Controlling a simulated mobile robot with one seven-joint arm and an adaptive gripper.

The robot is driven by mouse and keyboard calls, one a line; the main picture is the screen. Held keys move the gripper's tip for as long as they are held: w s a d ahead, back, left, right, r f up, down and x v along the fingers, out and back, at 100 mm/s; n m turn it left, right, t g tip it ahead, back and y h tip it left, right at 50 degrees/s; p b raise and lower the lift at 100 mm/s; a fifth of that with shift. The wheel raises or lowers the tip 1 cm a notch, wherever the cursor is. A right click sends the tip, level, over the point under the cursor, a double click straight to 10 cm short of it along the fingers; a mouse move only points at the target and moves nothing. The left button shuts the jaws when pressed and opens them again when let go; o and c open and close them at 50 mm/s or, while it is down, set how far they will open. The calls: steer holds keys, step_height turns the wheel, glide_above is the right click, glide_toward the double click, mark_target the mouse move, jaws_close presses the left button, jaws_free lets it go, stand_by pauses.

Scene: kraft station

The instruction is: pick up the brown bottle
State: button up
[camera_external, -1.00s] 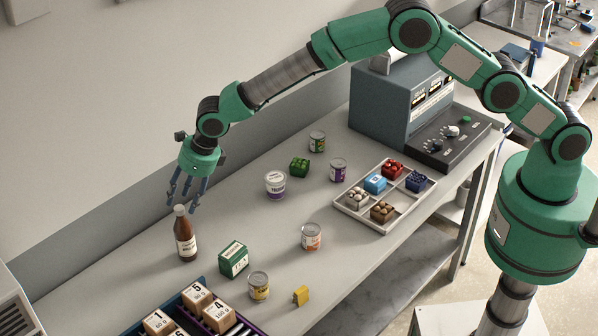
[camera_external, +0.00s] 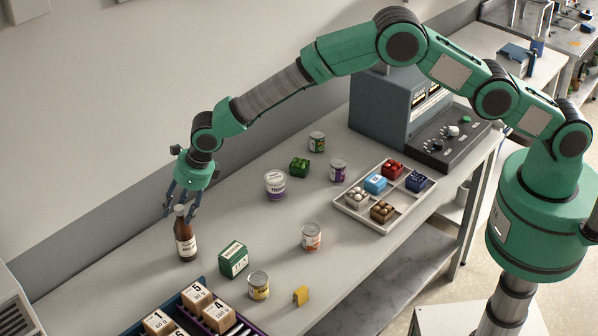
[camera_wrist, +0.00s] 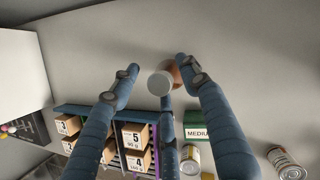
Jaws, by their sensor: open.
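The brown bottle (camera_external: 185,240) stands upright on the table at the left in the external view, with a pale label. My gripper (camera_external: 181,210) is right above it, open, fingers pointing down around the bottle's cap and neck. In the wrist view the bottle's round pale cap (camera_wrist: 160,83) lies between the spread blue fingers of my gripper (camera_wrist: 160,90), with a bit of brown body behind it. Whether any finger touches the bottle cannot be told.
A green box (camera_external: 233,260) stands close right of the bottle. A rack (camera_external: 247,327) with numbered boxes is in front. Several cans, a yellow item (camera_external: 300,295) and a white divided tray (camera_external: 352,207) stand farther right. The wall is close behind the bottle.

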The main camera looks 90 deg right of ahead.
steer(key=shift+w+f, duration=0.1)
stand_by(0.6)
jaws_close()
